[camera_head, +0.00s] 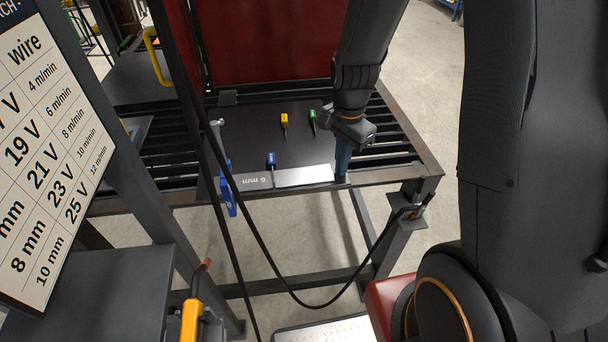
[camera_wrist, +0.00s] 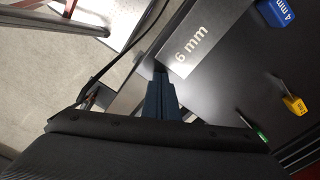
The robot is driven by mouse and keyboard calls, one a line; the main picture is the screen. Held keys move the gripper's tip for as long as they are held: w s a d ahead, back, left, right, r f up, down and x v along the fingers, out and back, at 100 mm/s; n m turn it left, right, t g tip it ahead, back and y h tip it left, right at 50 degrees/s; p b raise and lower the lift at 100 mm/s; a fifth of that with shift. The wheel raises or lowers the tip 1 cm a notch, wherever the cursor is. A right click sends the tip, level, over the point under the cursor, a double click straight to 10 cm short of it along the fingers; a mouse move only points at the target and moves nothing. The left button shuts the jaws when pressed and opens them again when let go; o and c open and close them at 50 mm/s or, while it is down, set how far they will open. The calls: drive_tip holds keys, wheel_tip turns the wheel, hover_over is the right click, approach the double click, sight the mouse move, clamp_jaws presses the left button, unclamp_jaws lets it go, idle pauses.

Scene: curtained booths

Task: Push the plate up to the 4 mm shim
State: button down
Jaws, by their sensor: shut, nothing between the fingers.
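A bright bare metal plate (camera_head: 304,176) lies along the table's front edge. In the wrist view the plate (camera_wrist: 212,28) reads "6 mm". A second plate (camera_head: 235,184), also marked "6 mm", lies to its left. The blue-tagged 4 mm shim (camera_head: 271,160) stands at the joint between them; its tag (camera_wrist: 281,12) reads "4 mm" in the wrist view. Any remaining gap there is too small to tell. My gripper (camera_head: 342,178) is shut and empty, pointing down at the right plate's right end. Its fingertips (camera_wrist: 160,72) are at that end, touching or very close.
A yellow-tagged shim (camera_head: 284,119) and a green-tagged one (camera_head: 313,116) lie farther back on the dark table plate (camera_head: 245,125). A blue clamp (camera_head: 228,190) stands at the left end. Open slats (camera_head: 395,130) lie right of my gripper. A black cable hangs in front.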

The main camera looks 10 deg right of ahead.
drive_tip(key=shift+a, duration=0.4)
drive_tip(key=shift+d, duration=0.1)
idle(0.6)
drive_tip(key=shift+d, duration=0.45)
drive_tip(key=shift+s+p, duration=0.15)
drive_tip(key=shift+p, duration=0.2)
drive_tip(key=shift+s+p, duration=0.3)
drive_tip(key=shift+s, duration=0.4)
drive_tip(key=shift+a, duration=0.6)
drive_tip(key=shift+d, duration=0.1)
idle(0.4)
